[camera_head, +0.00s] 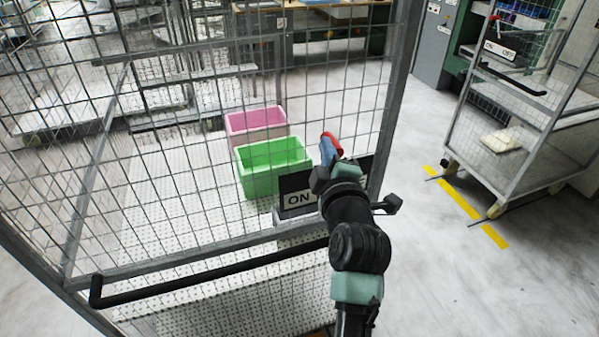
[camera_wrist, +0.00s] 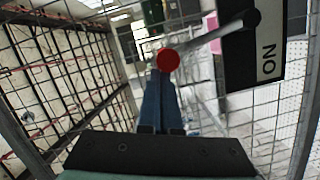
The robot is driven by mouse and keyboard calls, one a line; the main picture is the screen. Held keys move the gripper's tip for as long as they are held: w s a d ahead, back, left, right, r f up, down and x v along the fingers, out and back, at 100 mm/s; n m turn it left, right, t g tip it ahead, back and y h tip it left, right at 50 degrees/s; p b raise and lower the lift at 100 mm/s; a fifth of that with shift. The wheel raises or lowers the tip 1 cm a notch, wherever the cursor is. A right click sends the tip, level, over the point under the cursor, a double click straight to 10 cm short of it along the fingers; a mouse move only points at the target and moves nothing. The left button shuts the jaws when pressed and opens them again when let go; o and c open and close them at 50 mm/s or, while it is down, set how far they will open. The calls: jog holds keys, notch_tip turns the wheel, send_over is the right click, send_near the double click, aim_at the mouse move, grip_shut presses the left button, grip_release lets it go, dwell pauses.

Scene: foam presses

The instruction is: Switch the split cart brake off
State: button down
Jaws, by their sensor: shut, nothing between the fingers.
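The brake of the near mesh cart has a black plate (camera_head: 297,193) with a white "ON" label, which also shows at the right of the wrist view (camera_wrist: 268,62). A grey lever (camera_wrist: 212,40) runs from a dark pivot on the plate to a round red knob (camera_wrist: 168,60); the knob also shows in the head view (camera_head: 332,140). My gripper (camera_head: 328,152) is shut and empty, its blue fingertips (camera_wrist: 166,76) right at the knob. I cannot tell whether they touch.
The near cart holds a green bin (camera_head: 272,166) and a pink bin (camera_head: 255,124) behind its mesh. A black handle bar (camera_head: 200,273) crosses its front. Another mesh cart (camera_head: 520,125) with an ON/OFF plate stands right, past open floor with a yellow line (camera_head: 468,206).

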jog(key=w+d+m+g+y+b, duration=0.1)
jog(key=w+d+m+b, duration=0.2)
jog(key=d, duration=0.6)
jog(key=shift+d+f+m+g+y+b, duration=0.2)
jog(key=shift+d+m+g+y+b, duration=0.15)
jog(key=shift+m+b, duration=1.25)
jog(key=shift+w+m+p, duration=0.1)
jog(key=shift+m+p, duration=0.2)
jog(key=shift+p, duration=0.05)
